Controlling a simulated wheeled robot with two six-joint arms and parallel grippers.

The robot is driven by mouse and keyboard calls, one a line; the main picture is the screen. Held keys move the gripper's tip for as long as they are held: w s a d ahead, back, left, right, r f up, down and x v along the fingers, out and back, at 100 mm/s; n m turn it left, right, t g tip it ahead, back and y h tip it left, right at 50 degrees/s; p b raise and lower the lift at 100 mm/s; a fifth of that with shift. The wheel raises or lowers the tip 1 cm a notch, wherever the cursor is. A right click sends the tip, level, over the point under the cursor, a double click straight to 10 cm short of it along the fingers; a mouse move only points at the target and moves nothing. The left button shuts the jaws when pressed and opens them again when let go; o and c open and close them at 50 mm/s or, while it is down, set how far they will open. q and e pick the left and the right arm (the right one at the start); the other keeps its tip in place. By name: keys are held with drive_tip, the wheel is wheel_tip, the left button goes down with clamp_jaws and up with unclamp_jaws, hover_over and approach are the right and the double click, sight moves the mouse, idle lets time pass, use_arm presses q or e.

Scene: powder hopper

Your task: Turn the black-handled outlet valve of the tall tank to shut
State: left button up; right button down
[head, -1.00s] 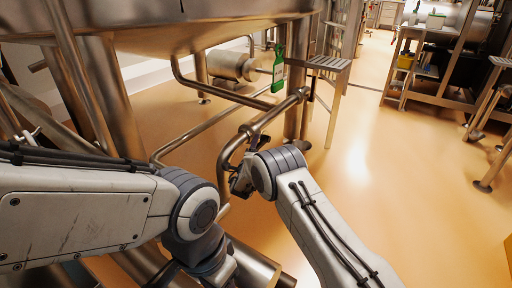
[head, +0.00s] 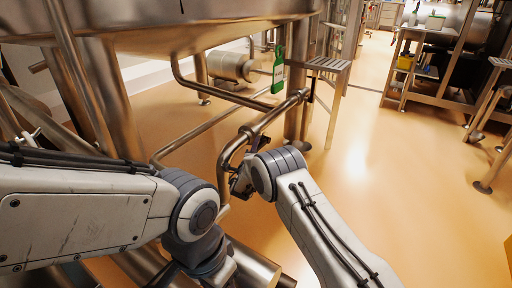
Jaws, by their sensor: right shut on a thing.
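The tall steel tank (head: 190,36) fills the upper left of the head view. Steel outlet piping (head: 224,160) bends down below it, in front of my right wrist. My right gripper (head: 238,183) is at this pipe bend, shut on a dark part that I take for the black valve handle. The fingers and wrist hide most of the handle, so its angle cannot be told. My left arm comes in from the left and bends down at the bottom; its gripper is not in view.
A small slatted step (head: 328,64) stands right of the piping. A steel workbench (head: 425,60) is at the far right. The orange floor (head: 400,180) to the right is open.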

idle(0.8)
drive_tip(key=shift+r+p, duration=0.2)
drive_tip(key=shift+p, duration=0.25)
drive_tip(key=shift+w+d+r+m+g+y+p, duration=0.15)
drive_tip(key=shift+r+m+g+y+p, duration=0.3)
drive_tip(key=shift+g+p, duration=1.1)
drive_tip(key=shift+w+d+r+m+g+y+p, duration=0.1)
drive_tip(key=shift+r+m+g+y+p, duration=0.35)
drive_tip(key=shift+p, duration=2.1)
drive_tip(key=shift+w+d+r+m+g+y+p, duration=0.15)
drive_tip(key=shift+r+g+p, duration=0.5)
drive_tip(key=shift+g+p, duration=1)
drive_tip(key=shift+a+t+p, duration=0.15)
drive_tip(key=shift+t+p, duration=0.25)
drive_tip(key=shift+t, duration=0.05)
drive_tip(key=c, duration=0.7)
unclamp_jaws()
